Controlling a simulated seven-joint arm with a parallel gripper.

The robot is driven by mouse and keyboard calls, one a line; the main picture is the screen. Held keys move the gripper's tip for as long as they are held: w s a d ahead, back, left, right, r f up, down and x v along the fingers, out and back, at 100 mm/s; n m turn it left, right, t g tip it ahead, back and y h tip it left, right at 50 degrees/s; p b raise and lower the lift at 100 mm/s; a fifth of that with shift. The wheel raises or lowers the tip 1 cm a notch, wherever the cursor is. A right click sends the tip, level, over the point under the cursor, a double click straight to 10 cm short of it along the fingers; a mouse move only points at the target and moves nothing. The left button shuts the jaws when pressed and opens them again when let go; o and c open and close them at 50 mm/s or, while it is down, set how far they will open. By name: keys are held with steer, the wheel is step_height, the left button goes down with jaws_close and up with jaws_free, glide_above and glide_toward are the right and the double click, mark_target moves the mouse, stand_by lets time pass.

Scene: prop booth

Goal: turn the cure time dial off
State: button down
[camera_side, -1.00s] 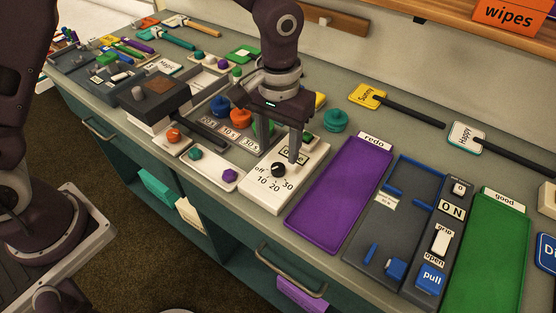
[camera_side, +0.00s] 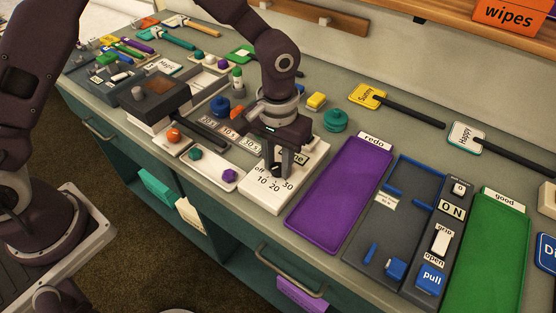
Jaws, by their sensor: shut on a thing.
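The cure time dial is a small black knob (camera_side: 276,170) on a white box (camera_side: 262,196) marked off, 10, 20 and 30. My gripper (camera_side: 277,167) points down over the box, and its fingers are shut on the knob. The fingers and the gripper body hide much of the knob, so its pointer direction cannot be told. Part of the label behind the knob is also covered.
A purple tray (camera_side: 333,204) marked redo lies right of the box. A white tray (camera_side: 213,176) with a green and a purple piece lies to its left. A teal knobbed piece (camera_side: 335,121) and a yellow block (camera_side: 316,102) stand behind.

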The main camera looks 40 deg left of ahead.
steer(key=m, duration=0.4)
steer(key=shift+m, duration=0.4)
steer(key=shift+r+m, duration=0.1)
steer(key=shift+m, duration=2.4)
steer(key=c, duration=1.1)
jaws_free()
